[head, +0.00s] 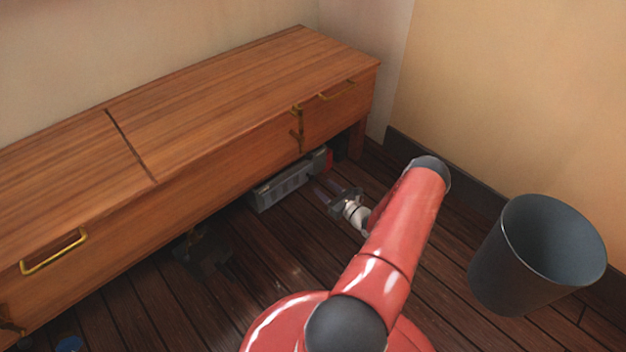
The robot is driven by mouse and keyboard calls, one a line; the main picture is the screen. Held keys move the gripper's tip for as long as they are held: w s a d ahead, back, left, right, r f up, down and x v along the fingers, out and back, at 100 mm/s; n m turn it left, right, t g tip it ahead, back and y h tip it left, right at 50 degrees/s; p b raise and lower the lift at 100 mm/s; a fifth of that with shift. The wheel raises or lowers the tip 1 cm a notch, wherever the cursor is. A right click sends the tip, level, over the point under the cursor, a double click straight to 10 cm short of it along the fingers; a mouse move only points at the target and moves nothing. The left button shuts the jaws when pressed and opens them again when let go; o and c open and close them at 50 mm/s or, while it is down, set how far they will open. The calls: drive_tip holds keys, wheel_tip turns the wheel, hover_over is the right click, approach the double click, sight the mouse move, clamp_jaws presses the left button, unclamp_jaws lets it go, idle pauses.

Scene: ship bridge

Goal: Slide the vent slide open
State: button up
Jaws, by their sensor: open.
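A grey slatted unit (283,187), which looks like the vent, sits low under the right part of the wooden bench. A red part shows at its right end, in the bench's shadow. Its slide is too small and dark to tell apart, so I cannot tell how far it stands open. My gripper (322,196) is low over the floor, just in front of the unit's right half. Its fingers point left toward the unit and are open, with nothing seen between them. I cannot tell whether they touch the unit.
The wooden bench (225,95) with brass handles overhangs the unit, and its leg (357,140) stands to the right. A dark bin (535,255) stands at the right by the wall. Dark objects lie under the bench at left. The plank floor (265,260) between is mostly clear.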

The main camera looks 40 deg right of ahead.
sight(314, 179)
drive_tip(key=shift+w+a+b, duration=0.15)
drive_tip(key=shift+w, duration=1.2)
drive_tip(key=shift+w+a+b, duration=0.1)
drive_tip(key=shift+w+b, duration=0.05)
drive_tip(key=shift+w, duration=1.15)
clamp_jaws()
